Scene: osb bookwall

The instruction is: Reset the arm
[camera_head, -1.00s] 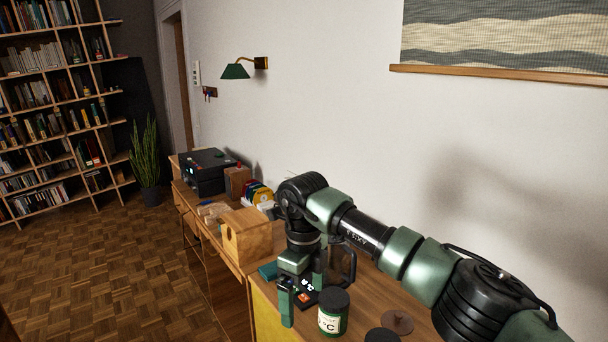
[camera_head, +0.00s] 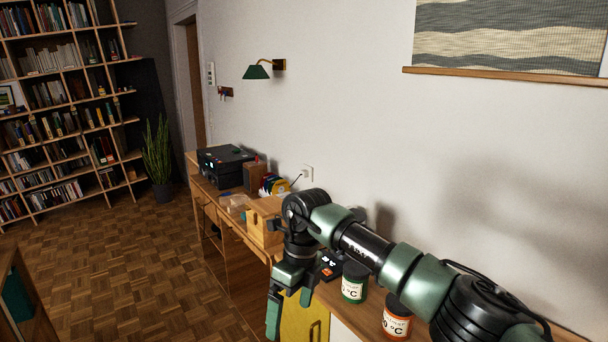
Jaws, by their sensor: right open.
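My right arm comes in from the lower right, green and black, and reaches along the wall over the wooden sideboard (camera_head: 232,232). My right gripper (camera_head: 290,302) points down with its green fingers apart and nothing between them. It hangs at the sideboard's front edge, in front of a yellow door (camera_head: 304,326). A green jar (camera_head: 354,283) and an orange jar (camera_head: 397,317), both with white labels, stand to its right, partly behind my arm. My left gripper is not in view.
A wooden box (camera_head: 262,226) stands just beyond my right gripper. A small black device (camera_head: 331,265) with a lit display lies behind it. A black machine (camera_head: 226,166) stands at the far end. The parquet floor (camera_head: 130,265) at left is clear.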

